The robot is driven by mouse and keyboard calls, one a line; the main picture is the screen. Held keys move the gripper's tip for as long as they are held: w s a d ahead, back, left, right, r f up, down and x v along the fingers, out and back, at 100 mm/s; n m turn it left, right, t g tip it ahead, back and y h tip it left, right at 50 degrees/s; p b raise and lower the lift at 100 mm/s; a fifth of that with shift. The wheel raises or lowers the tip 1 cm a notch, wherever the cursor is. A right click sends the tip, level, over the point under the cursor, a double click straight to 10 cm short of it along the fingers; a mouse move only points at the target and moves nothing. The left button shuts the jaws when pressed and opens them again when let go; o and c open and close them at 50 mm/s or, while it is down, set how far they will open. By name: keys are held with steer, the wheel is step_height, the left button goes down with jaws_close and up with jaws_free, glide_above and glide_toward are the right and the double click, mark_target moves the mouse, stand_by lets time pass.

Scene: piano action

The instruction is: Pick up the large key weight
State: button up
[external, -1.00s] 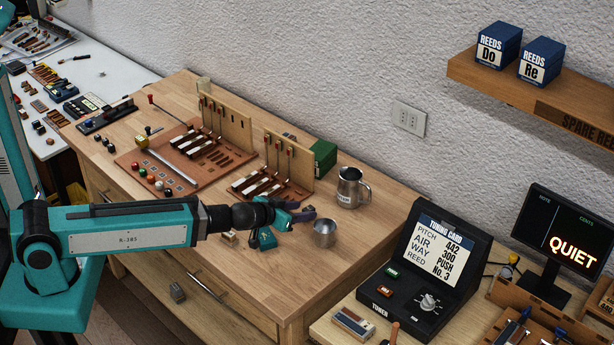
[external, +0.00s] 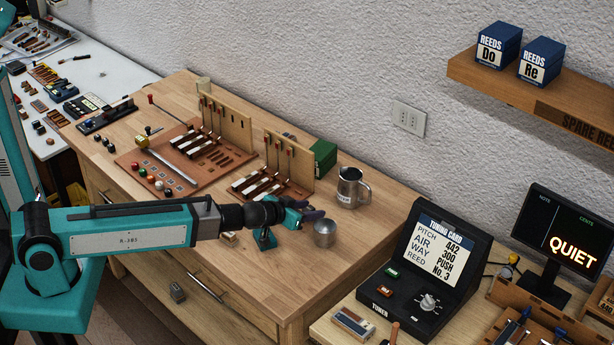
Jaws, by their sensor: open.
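I cannot tell for sure which thing is the large key weight. A squat silver metal piece (external: 325,234) stands near the front right of the wooden bench, just right of my gripper. Several small dark blocks (external: 104,138) stand in a row at the bench's left. My gripper (external: 288,228) is open and low over the bench, with one teal jaw nearer the front and a dark-tipped jaw farther back. I see nothing held between the jaws. My wrist hides part of the bench under it.
A metal jug (external: 350,188) stands behind the silver piece. A small pale block (external: 229,240) lies below my wrist. The bench's front right is clear.

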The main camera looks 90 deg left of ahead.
mark_target(309, 209)
jaws_close()
steer(key=shift+r, duration=0.1)
stand_by(0.4)
steer(key=shift+r+b, duration=1.05)
steer(key=shift+r, duration=3.85)
